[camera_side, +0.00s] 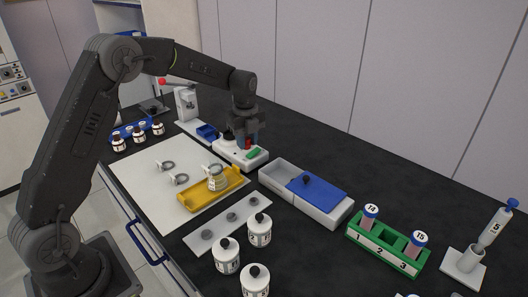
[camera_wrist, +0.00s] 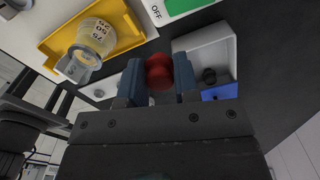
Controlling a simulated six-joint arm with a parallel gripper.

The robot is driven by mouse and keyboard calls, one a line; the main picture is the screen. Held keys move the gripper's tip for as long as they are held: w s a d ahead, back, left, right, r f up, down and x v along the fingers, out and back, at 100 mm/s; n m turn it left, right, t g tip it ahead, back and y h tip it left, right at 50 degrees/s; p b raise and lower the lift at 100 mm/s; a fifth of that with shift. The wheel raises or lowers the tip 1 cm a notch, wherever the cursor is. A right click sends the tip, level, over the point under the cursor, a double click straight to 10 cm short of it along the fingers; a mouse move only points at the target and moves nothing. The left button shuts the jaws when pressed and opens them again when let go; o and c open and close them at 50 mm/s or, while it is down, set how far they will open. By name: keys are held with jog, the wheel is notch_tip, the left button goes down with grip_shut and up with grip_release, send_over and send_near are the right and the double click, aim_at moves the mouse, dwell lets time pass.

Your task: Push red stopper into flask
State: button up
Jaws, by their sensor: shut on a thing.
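My gripper (camera_wrist: 160,80) is shut on the red stopper (camera_wrist: 159,71), which sits between its two blue-grey fingers. In the side view my gripper (camera_side: 248,140) points down above the white device with a green patch, and the stopper shows as a small red spot (camera_side: 248,144). A clear glass flask (camera_side: 217,179) with markings stands on the yellow tray (camera_side: 190,203), to the left of and below my gripper in the side view. The flask (camera_wrist: 95,38) also shows at the upper left of the wrist view. The stopper is apart from the flask.
The white device (camera_side: 232,155) stands behind the tray. A grey box with a blue lid (camera_side: 325,186) is to the right. White bottles (camera_side: 260,230) stand in front, near a plate with round discs (camera_side: 207,235). A green rack (camera_side: 385,246) with tubes and a pipette stand (camera_side: 463,268) are farther right.

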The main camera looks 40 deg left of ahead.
jog(key=s+a+r+m, duration=0.2)
jog(key=s+r, duration=0.5)
jog(key=s, duration=0.3)
notch_tip(320, 180, down, 6)
jog(key=shift+s, duration=0.15)
dwell(0.3)
jog(key=shift+f, duration=0.3)
dwell(1.7)
jog(key=o, duration=1.4)
jog(key=shift+o, duration=0.2)
jog(key=shift+r, duration=0.1)
notch_tip(320, 180, up, 7)
dwell(0.6)
